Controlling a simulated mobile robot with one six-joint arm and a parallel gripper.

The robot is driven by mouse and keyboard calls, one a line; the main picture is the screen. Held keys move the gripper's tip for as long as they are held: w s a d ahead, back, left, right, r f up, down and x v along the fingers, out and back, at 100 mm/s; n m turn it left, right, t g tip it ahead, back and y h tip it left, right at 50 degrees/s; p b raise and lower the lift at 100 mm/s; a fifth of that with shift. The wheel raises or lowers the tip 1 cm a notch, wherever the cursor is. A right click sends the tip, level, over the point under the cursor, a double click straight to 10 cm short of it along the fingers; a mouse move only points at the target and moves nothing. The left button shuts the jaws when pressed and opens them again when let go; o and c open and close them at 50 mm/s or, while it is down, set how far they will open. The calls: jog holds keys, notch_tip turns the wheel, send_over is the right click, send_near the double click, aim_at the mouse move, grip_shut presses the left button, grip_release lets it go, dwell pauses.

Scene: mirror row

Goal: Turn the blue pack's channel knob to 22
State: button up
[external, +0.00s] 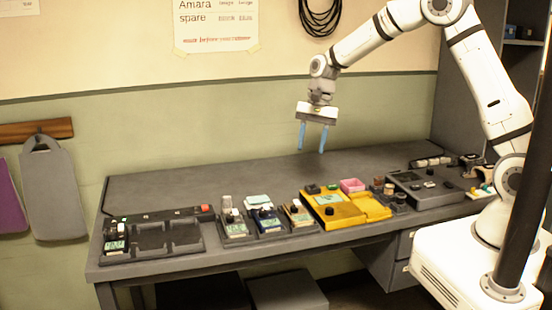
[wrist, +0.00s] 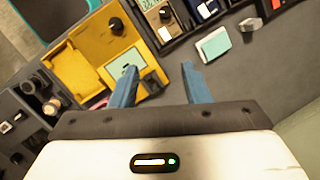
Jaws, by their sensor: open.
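The blue pack (external: 264,222) stands in the middle slot of a dark rack, between a grey-green pack (external: 235,227) and a tan pack (external: 299,216). It has a knob on top, but its channel number is too small to read. In the wrist view, part of the blue pack (wrist: 208,10) shows at the top edge. My gripper (external: 311,151) hangs high above the desk, behind and right of the blue pack, with its two blue fingers apart. The gripper (wrist: 159,67) is open and empty in the wrist view and touches nothing.
A yellow cradle (wrist: 85,62) with a black knob and green display sits right of the rack in the external view. A pale card (wrist: 214,45) lies behind the rack. A dark tray (external: 186,236) is at the left. The desk's rear strip (external: 220,185) is clear.

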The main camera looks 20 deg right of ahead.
jog(key=s+d+r+n+t+b, duration=0.1)
jog(key=s+d+r+b, duration=0.1)
jog(key=d, duration=0.9)
jog(key=shift+s+r+n, duration=0.15)
jog(key=shift+r+n, duration=0.15)
jog(key=shift+r, duration=0.45)
jog(key=m+h, duration=0.3)
jog(key=m, duration=0.5)
send_over(263, 211)
jog(key=shift+t, duration=0.4)
notch_tip(263, 211, down, 10)
jog(key=shift+s+f+p, duration=0.1)
jog(key=shift+f+p, duration=0.05)
jog(key=shift+p, duration=0.15)
jog(key=shift+a+f, duration=0.15)
jog(key=shift+f, duration=0.1)
notch_tip(263, 211, down, 7)
jog(key=shift+f+p, duration=0.2)
jog(key=shift+p, duration=0.4)
jog(key=shift+c, duration=0.5)
grip_shut()
